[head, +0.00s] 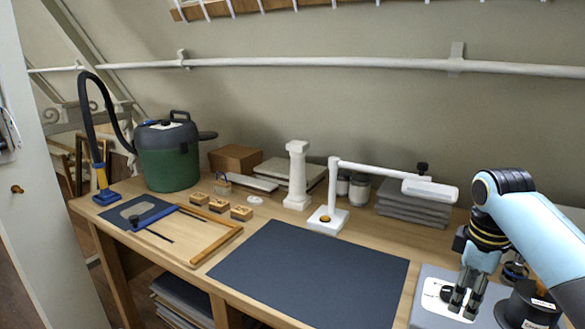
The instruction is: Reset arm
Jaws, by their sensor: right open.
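My right gripper (466,299) is at the lower right in the head view, at the end of the light-blue right arm. It points down over a grey box (425,309) with a white dial plate. Its dark fingers are open, with nothing visible between them. Whether the fingertips touch the plate cannot be told. My left gripper does not show.
A dark blue mat (312,275) lies bare on the wooden table. A white lamp (333,193), a white column (297,175) and grey stacked slabs (414,208) stand behind it. A green canister (168,156) with a hose and a wooden frame (215,250) are left. A black cylinder (528,306) stands beside the gripper.

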